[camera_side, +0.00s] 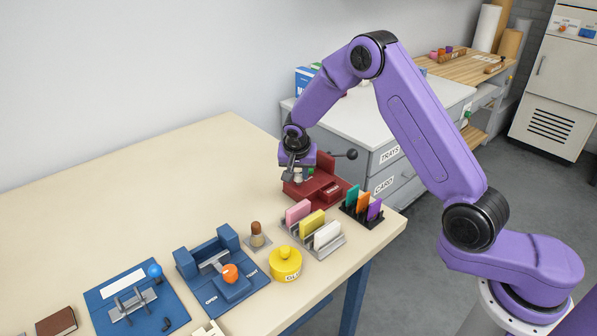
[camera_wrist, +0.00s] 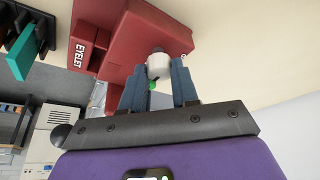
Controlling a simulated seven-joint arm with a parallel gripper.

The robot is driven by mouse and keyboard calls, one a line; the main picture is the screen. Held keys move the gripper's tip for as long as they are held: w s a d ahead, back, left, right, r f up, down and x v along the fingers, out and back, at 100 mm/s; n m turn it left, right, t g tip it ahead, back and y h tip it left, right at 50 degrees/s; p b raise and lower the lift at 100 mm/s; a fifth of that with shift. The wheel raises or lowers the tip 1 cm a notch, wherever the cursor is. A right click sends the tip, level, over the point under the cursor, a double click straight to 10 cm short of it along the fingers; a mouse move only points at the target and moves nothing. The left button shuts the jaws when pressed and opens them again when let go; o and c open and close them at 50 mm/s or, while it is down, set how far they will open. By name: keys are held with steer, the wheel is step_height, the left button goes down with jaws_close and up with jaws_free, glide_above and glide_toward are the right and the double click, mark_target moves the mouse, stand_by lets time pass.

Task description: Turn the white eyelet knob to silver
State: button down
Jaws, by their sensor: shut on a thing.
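The red eyelet machine (camera_side: 325,187) stands near the back right edge of the cream table. It also shows in the wrist view (camera_wrist: 130,38), with an EYELET label on its side. A dark lever with a ball end sticks out to its right in the side view. The white eyelet knob (camera_wrist: 159,64) is on the machine's face, with a small green mark below it. My gripper (camera_wrist: 160,84) is shut on the white knob, one blue-grey finger on each side. In the side view my gripper (camera_side: 297,172) hides most of the knob. The knob's setting marks cannot be read.
A black rack (camera_side: 362,207) with colored cards and a grey rack (camera_side: 313,238) with pink, yellow and white cards stand in front of the machine. A yellow glue pot (camera_side: 285,264), a small brush (camera_side: 257,236) and two blue devices stand further left. The back left of the table is clear.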

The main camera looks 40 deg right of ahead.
steer(key=shift+s+f, duration=0.1)
steer(key=c, duration=0.8)
jaws_free()
steer(key=shift+c, duration=0.2)
steer(key=shift+a+r, duration=0.15)
steer(key=shift+r, duration=0.3)
steer(key=v, duration=1.6)
steer(key=shift+r, duration=0.3)
steer(key=shift+s, duration=0.15)
